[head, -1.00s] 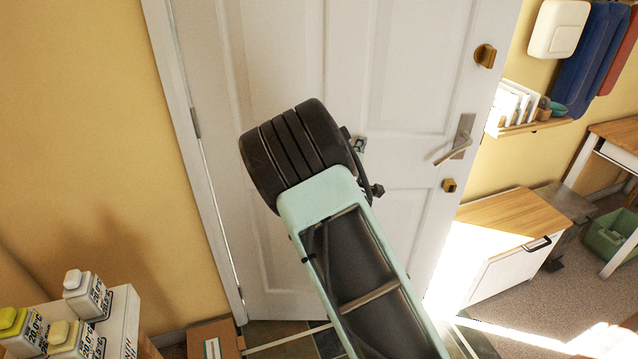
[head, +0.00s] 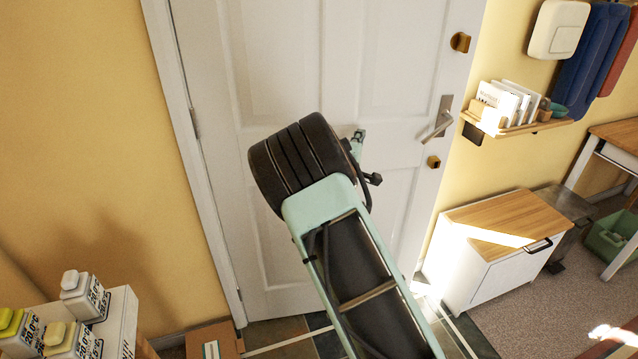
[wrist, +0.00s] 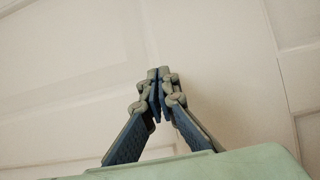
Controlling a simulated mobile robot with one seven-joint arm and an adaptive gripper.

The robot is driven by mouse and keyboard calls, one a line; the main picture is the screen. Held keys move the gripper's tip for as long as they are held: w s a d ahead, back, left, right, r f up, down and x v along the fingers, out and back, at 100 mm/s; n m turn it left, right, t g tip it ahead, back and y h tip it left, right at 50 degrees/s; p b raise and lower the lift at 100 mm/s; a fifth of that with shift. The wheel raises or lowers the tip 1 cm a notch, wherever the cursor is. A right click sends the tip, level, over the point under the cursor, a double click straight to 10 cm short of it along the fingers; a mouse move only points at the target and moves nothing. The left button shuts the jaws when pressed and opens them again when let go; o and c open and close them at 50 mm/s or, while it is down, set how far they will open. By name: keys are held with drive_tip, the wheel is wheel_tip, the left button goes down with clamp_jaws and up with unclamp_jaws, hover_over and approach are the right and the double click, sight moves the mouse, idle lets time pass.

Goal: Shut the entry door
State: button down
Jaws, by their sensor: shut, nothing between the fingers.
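The white panelled entry door (head: 290,65) stands ajar, hinged on the left side of its frame (head: 188,130). Its metal lever handle (head: 437,126) is on the right, between a brass lock above (head: 460,42) and a brass piece below (head: 433,162). My gripper (head: 359,134) is mostly hidden behind my arm in the head view, with its tip against or close to the door's middle. In the wrist view my gripper (wrist: 159,72) has its fingertips together, empty, in front of the white door panel (wrist: 215,60). I cannot tell whether the tips touch it.
A white cabinet with a wooden top (head: 505,225) stands right of the door. Above it hangs a wall shelf with papers (head: 515,127).

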sight(359, 124)
drive_tip(key=shift+w, duration=0.1)
drive_tip(key=shift+w+a+b, duration=0.2)
drive_tip(key=shift+w, duration=0.9)
drive_tip(key=shift+w+a+b, duration=0.15)
drive_tip(key=shift+w, duration=0.9)
drive_tip(key=p+v, duration=0.1)
drive_tip(key=v, duration=0.5)
